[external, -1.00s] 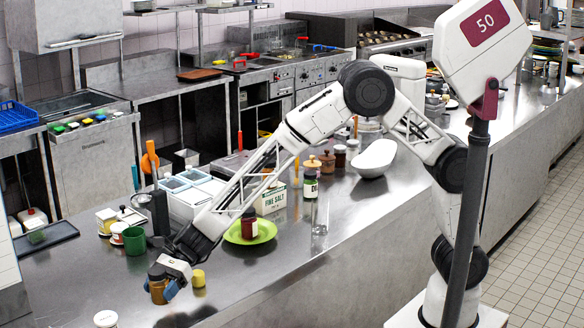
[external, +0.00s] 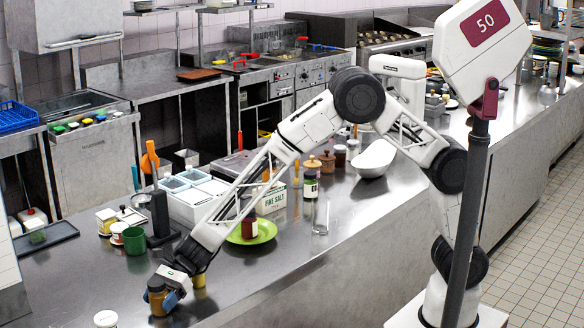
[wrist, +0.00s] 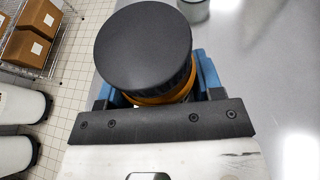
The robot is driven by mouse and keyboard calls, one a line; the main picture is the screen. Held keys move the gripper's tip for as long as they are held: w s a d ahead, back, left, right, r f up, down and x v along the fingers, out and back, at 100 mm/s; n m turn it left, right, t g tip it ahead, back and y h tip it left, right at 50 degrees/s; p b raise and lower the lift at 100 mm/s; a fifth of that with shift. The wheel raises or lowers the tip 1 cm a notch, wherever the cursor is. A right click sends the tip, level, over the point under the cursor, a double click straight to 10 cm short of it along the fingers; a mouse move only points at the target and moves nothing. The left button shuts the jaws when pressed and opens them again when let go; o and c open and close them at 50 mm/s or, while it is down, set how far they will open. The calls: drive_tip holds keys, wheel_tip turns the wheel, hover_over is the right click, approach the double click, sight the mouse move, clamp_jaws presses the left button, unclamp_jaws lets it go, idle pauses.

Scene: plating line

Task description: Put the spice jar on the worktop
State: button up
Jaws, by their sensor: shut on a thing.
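The spice jar, an amber jar (external: 157,305) with a dark lid, is upright at the near left of the steel worktop (external: 95,275). In the wrist view its round black lid (wrist: 143,45) fills the upper middle, with a strip of orange below it. My gripper (external: 166,295) is shut on the jar, its blue fingers on either side of it. The jar is at or just above the worktop surface; I cannot tell if its base touches. The lid hides most of the jar body in the wrist view.
A small yellow container (external: 199,279) stands close to the right of my gripper. A white-lidded jar (external: 106,319) is at the front edge. A green mug (external: 134,241) and a green plate (external: 262,231) with a dark red jar lie farther back. Worktop to the left is bare.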

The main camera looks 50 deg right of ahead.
idle(0.3)
drive_tip(key=o, duration=1.1)
drive_tip(key=shift+f, duration=0.1)
drive_tip(key=shift+c, duration=0.2)
drive_tip(key=shift+d+r, duration=0.1)
drive_tip(key=shift+r, duration=0.1)
drive_tip(key=v, duration=1.1)
drive_tip(key=shift+w+d+r, duration=0.1)
drive_tip(key=shift+d+r, duration=0.05)
drive_tip(key=shift+d, duration=0.2)
